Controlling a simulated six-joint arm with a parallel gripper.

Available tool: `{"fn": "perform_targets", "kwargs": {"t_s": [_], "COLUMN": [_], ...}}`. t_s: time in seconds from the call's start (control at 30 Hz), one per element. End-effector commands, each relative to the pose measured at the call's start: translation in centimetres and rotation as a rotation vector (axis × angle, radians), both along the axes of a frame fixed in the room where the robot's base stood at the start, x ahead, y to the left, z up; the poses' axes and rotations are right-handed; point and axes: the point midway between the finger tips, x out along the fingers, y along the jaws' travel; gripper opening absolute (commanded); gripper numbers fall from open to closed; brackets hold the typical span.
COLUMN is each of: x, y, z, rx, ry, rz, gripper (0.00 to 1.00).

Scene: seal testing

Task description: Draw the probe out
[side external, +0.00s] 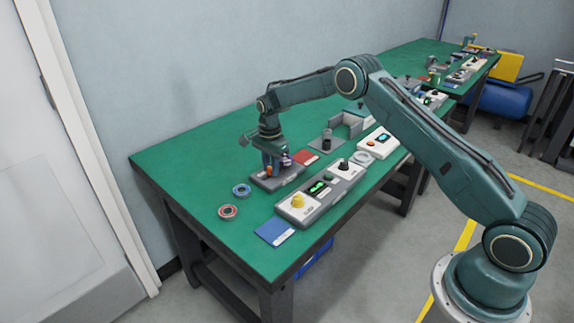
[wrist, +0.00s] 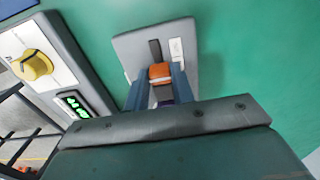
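My gripper (wrist: 160,80) points down at a grey block-shaped fixture (wrist: 128,47) on the green table; the fixture also shows in the side view (side external: 289,179). An orange-topped piece (wrist: 160,73), which looks like the probe, stands at the fixture between my two blue-grey fingers. No clear gap shows between the fingers and its sides, so they look shut on it. A small purple part (wrist: 164,103) shows between the fingers, closer to my palm. The fixture has a dark slot and a pale label beyond the orange piece. The probe's lower end is hidden.
A grey panel (side external: 320,190) with a yellow knob (side external: 298,201) and green display lies beside the fixture. Red and blue rings (side external: 228,211) (side external: 242,190), a blue card (side external: 275,232) and a red card (side external: 306,157) lie nearby. The table's left corner is clear.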

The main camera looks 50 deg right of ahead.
Motion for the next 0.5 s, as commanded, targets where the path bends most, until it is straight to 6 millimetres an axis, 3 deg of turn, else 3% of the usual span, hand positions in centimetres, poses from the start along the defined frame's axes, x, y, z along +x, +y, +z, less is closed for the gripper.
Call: {"fn": "perform_targets", "kwargs": {"t_s": [0.03, 0.1, 0.27, 0.5], "x": [0.0, 0.0, 0.0, 0.0], "y": [0.0, 0.0, 0.1, 2.5], "z": [0.0, 0.0, 0.0, 0.0], "rx": [0.0, 0.0, 0.0, 0.0], "ry": [0.0, 0.0, 0.001, 0.001], "rz": [0.0, 0.0, 0.0, 0.001], "gripper": [0.14, 0.0, 0.0, 0.0]}}
